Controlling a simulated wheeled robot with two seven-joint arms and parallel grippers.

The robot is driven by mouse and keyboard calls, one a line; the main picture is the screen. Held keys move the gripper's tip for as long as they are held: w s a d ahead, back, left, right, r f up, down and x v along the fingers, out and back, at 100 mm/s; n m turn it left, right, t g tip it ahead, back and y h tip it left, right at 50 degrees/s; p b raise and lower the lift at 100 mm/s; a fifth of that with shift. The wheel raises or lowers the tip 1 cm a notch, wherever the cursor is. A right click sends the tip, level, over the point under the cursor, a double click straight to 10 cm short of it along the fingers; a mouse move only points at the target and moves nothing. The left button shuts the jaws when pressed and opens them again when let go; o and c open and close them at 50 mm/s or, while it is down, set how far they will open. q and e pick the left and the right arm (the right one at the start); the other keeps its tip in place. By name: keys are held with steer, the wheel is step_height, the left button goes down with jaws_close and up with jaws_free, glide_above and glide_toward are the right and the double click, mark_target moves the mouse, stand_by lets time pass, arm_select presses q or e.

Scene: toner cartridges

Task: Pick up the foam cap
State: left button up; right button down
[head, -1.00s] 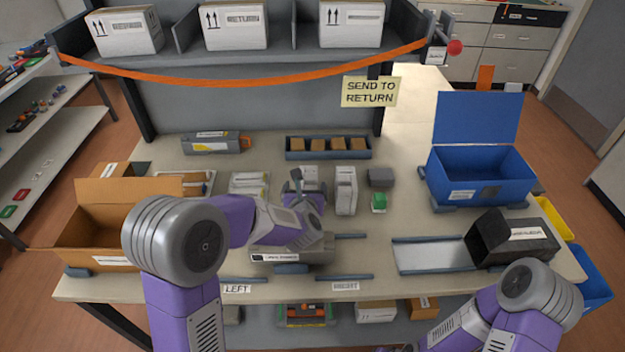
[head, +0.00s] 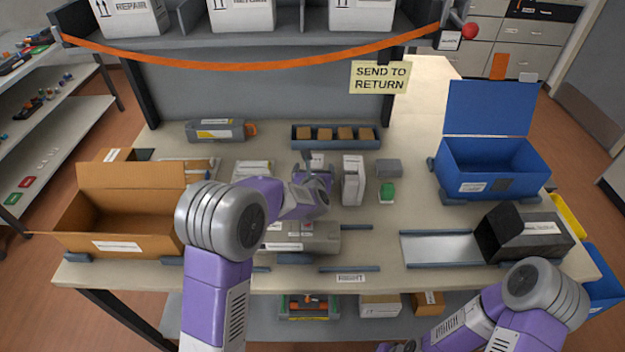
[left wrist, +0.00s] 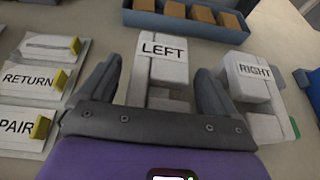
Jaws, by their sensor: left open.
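A white foam cap marked LEFT (left wrist: 158,62) stands on the table; it also shows partly in the head view (head: 317,160), behind my gripper. A second white foam cap marked RIGHT (left wrist: 250,80) stands to its right, also seen in the head view (head: 353,182). My left gripper (left wrist: 157,72) is open, its dark fingers one on each side of the LEFT cap with gaps between. In the head view my left gripper (head: 316,172) hangs over the middle of the table. The cap's lower part is partly hidden by the gripper.
A grey toner cartridge (head: 300,236) lies in front under my left arm. A blue tray (head: 300,144) of brown blocks lies behind. A cardboard box (head: 120,225) stands left, a blue bin (head: 500,172) right. Cards (left wrist: 28,85) lie left of the caps.

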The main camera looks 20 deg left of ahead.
arm_select(q)
steer(key=shift+w+a+f, duration=0.1)
steer(key=shift+w, duration=0.15)
steer(key=c, duration=1)
